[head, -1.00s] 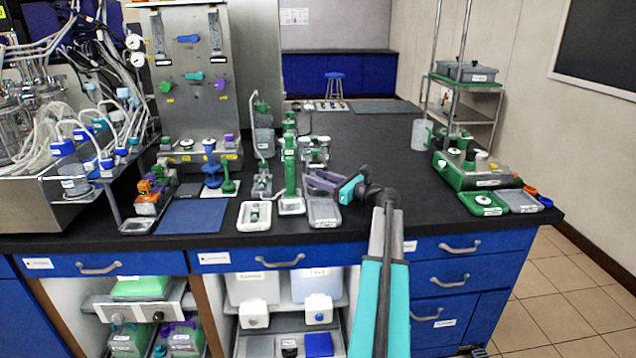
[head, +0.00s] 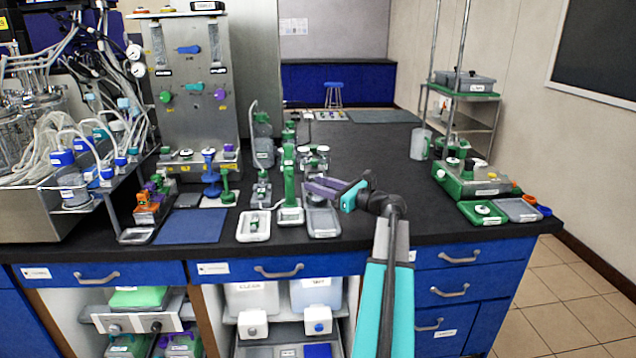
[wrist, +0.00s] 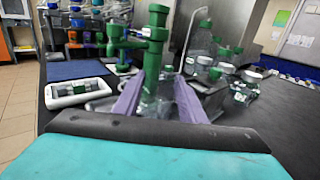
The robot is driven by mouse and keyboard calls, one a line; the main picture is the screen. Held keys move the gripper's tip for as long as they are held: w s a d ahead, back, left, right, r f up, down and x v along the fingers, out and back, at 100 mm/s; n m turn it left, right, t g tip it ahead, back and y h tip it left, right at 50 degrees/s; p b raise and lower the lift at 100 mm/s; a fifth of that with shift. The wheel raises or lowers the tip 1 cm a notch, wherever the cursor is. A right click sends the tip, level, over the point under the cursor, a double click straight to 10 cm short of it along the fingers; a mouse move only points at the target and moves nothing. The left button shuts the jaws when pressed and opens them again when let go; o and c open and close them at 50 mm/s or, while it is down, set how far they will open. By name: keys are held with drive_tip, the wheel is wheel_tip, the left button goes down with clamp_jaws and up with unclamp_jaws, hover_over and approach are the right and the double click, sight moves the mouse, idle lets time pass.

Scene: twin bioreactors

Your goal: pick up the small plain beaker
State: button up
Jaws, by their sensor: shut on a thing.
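My gripper (head: 312,188) reaches over the front of the black bench, just above a grey tray. In the wrist view its two purple fingers (wrist: 160,92) are closed around a small clear, glassy thing (wrist: 149,106), which looks like the small plain beaker. Only part of it shows between the fingers; its base is hidden. In the head view I cannot make it out behind the fingers. A green stand (wrist: 154,50) with a side arm rises just beyond the fingertips in the wrist view; it also shows in the head view (head: 289,180), left of my gripper.
The grey tray (head: 323,225) and a white tray (head: 253,226) lie near the front edge. A blue mat (head: 190,227) lies further left. Bottles and green-capped glassware crowd behind the stand. A clear vessel (head: 420,145) stands back right.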

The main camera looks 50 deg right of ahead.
drive_tip(key=s+a+r, duration=0.1)
drive_tip(key=s+a, duration=0.6)
drive_tip(key=shift+s+a, duration=0.2)
drive_tip(key=shift+s, duration=0.2)
idle(0.7)
